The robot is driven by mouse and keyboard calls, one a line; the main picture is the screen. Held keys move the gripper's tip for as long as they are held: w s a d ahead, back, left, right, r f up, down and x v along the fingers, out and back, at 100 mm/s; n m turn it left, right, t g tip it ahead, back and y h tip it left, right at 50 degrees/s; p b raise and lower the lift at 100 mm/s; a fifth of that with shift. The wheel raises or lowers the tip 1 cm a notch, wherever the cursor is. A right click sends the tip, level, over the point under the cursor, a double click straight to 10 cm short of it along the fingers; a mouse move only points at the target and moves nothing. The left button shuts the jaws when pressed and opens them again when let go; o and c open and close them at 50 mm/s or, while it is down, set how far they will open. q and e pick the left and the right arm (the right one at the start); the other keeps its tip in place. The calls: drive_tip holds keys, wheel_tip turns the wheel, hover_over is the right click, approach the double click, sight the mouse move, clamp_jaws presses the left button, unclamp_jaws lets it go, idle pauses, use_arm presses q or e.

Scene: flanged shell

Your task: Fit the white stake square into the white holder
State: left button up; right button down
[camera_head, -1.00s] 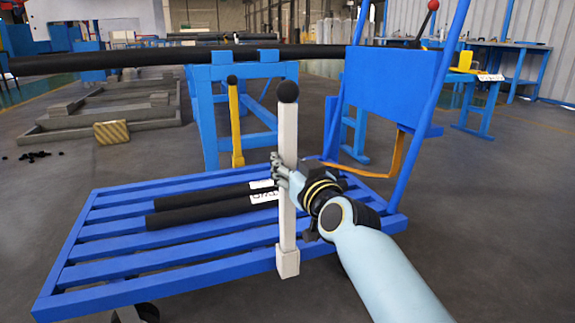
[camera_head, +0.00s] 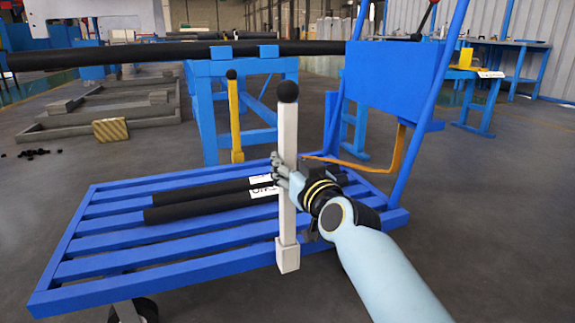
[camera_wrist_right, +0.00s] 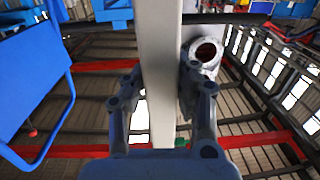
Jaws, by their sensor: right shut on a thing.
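The white stake square (camera_head: 288,145) is a tall white post with a black ball on top. It stands upright at the near edge of the blue cart, with its lower end at the white holder (camera_head: 287,258), a short square socket on the cart's edge. How deep it sits in the holder I cannot tell. My right gripper (camera_head: 283,174) is shut on the stake around its middle. In the right wrist view the stake (camera_wrist_right: 160,70) passes between the two fingers (camera_wrist_right: 157,103). My left gripper is not in view.
The blue slatted cart (camera_head: 100,243) carries black bars (camera_head: 205,205) behind the stake. A yellow post (camera_head: 235,120) with a black ball stands behind. A blue trestle (camera_head: 210,110) bears a long black pipe (camera_head: 130,55). The cart's blue upright panel (camera_head: 390,85) is at the right.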

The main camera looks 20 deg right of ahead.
drive_tip(key=shift+f, duration=0.2)
drive_tip(key=shift+f+b, duration=0.45)
drive_tip(key=shift+f, duration=0.8)
drive_tip(key=c, duration=1.2)
unclamp_jaws()
drive_tip(key=shift+o, duration=1.1)
drive_tip(key=shift+f, duration=0.15)
drive_tip(key=s, duration=1.2)
drive_tip(key=shift+d, duration=0.45)
